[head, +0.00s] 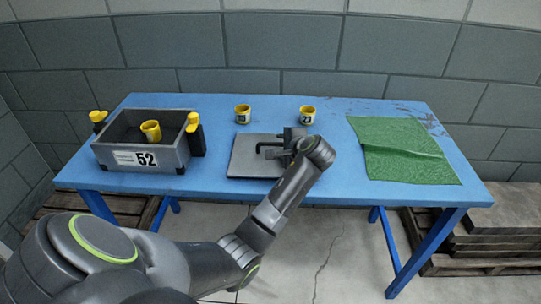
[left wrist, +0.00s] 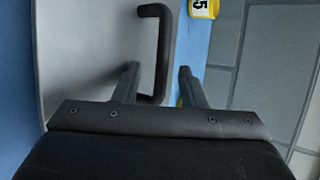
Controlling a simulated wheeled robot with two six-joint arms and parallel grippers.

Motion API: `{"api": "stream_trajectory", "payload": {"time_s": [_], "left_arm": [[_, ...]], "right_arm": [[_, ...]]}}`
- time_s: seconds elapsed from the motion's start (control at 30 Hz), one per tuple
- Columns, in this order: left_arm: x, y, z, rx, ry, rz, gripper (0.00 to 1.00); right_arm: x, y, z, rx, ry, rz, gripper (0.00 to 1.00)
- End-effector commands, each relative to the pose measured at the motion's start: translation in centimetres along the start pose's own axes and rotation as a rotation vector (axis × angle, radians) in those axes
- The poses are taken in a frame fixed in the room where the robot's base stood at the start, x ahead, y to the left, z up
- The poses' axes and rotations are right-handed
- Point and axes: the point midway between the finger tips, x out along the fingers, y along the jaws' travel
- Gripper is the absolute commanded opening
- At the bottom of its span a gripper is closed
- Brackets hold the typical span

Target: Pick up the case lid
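The case lid (head: 247,160) is a flat grey plate with a black bar handle (head: 270,145), lying on the blue table near its middle. In the left wrist view the lid (left wrist: 85,55) fills the left half, and its handle (left wrist: 165,45) stands near one edge. My left gripper (head: 285,148) is over the lid's right part at the handle. In the left wrist view the gripper (left wrist: 157,70) is open, with the handle's bar between its two fingers and gaps showing on both sides. Part of the lid is hidden behind my arm in the head view. My right gripper is not in view.
A grey case (head: 138,165) labelled 52, with yellow latches and a yellow cup (head: 151,130) inside, stands at the left. Yellow cups (head: 243,114) and (head: 307,115) stand behind the lid. A green cloth (head: 400,160) lies at the right. The table (head: 345,188) is bare between lid and cloth.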

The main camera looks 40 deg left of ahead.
Motion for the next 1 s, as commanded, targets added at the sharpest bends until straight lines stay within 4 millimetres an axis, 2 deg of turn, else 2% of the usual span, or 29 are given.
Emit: {"api": "stream_trajectory", "payload": {"time_s": [0.1,0.23,0.4,0.53,0.73,1.0], "left_arm": [[0.0,0.1,0.0,0.0,0.0,0.001,0.38],[0.0,0.1,0.0,0.001,0.0,0.002,0.38],[0.0,0.1,0.0,0.001,0.0,0.001,0.16],[0.0,0.1,0.0,0.001,0.0,0.002,0.0],[0.0,0.2,0.0,0.002,-0.001,0.005,0.0],[0.1,0.4,0.0,0.004,-0.002,0.008,0.0]], "right_arm": [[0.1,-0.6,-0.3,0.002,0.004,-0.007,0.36],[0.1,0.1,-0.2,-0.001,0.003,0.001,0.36],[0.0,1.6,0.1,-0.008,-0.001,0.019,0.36],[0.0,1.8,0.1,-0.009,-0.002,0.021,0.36],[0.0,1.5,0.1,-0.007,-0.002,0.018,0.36],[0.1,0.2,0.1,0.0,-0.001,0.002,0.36]]}}
